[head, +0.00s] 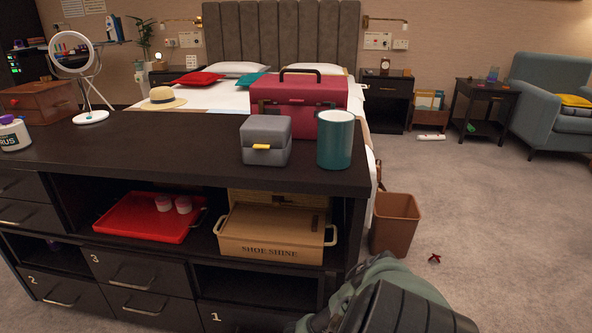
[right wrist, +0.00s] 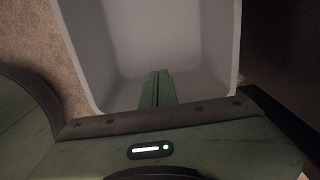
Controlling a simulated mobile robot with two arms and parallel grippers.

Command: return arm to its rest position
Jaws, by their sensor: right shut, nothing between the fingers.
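My right arm comes in at the bottom right of the head view, in front of the minibar cabinet (head: 190,170). Its fingers do not show there. In the right wrist view, my right gripper (right wrist: 157,88) is shut, with its green fingers together and nothing between them. The fingers are seen against the pale grey inside of an open container (right wrist: 205,50) with rounded corners. I cannot tell how deep they reach or match this container to one in the head view. My left gripper is not in view.
A brown waste bin (head: 396,222) stands right of the cabinet, near my right arm. A small red item (head: 434,259) lies on the carpet. A teal cup (head: 336,140) and a grey box (head: 265,142) stand near the cabinet top's right end. The carpet at right is mostly clear.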

